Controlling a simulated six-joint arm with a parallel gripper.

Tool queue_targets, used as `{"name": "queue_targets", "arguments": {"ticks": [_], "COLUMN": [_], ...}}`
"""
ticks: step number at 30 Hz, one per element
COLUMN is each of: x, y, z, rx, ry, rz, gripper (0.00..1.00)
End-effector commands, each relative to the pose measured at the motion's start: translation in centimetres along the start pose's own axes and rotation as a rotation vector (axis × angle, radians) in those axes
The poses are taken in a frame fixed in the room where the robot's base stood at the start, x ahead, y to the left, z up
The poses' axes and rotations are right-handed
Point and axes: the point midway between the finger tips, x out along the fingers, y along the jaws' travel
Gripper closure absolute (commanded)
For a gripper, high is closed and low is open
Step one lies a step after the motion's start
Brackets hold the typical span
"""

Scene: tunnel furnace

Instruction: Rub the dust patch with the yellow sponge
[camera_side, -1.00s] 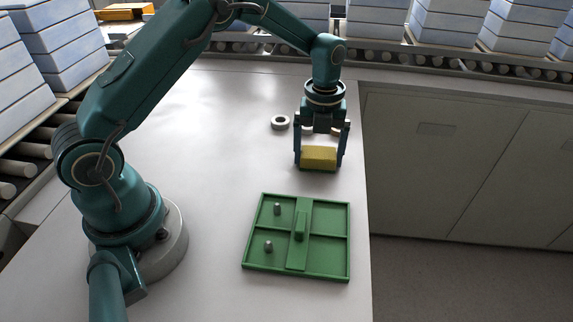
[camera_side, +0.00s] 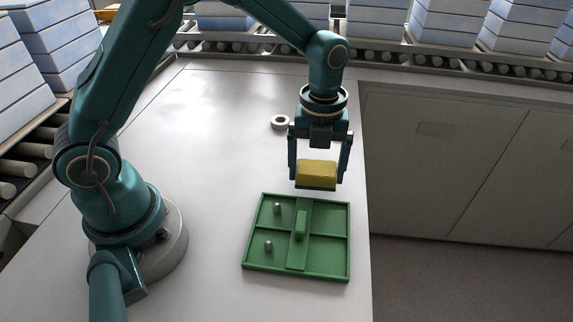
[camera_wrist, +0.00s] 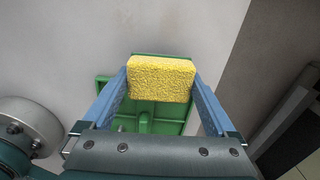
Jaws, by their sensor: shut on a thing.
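The yellow sponge (camera_side: 317,173) has a thin dark green layer on its underside. My gripper (camera_side: 318,174) is shut on the sponge by its two ends and holds it up, just behind the green tray in the side view. In the wrist view the sponge (camera_wrist: 161,78) sits between the two blue fingers and covers part of the tray. I cannot make out a dust patch in either view.
A green divided tray (camera_side: 321,273) with two small grey pegs (camera_side: 277,208) lies on the table (camera_side: 215,130) near its right edge. Roller conveyors with stacked blue-white boxes (camera_side: 455,22) line the back.

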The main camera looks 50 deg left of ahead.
Motion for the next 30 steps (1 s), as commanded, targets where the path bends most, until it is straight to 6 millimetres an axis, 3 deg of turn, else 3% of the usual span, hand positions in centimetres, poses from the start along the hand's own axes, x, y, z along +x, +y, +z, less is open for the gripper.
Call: {"name": "queue_targets", "arguments": {"ticks": [16,30], "x": [-4.8,-5.5], "y": [0.0,0.0], "z": [0.1,0.0], "rx": [0.0,0.0], "ry": [-0.001,0.001], "rz": [-0.001,0.001], "gripper": [0.6,0.6]}}
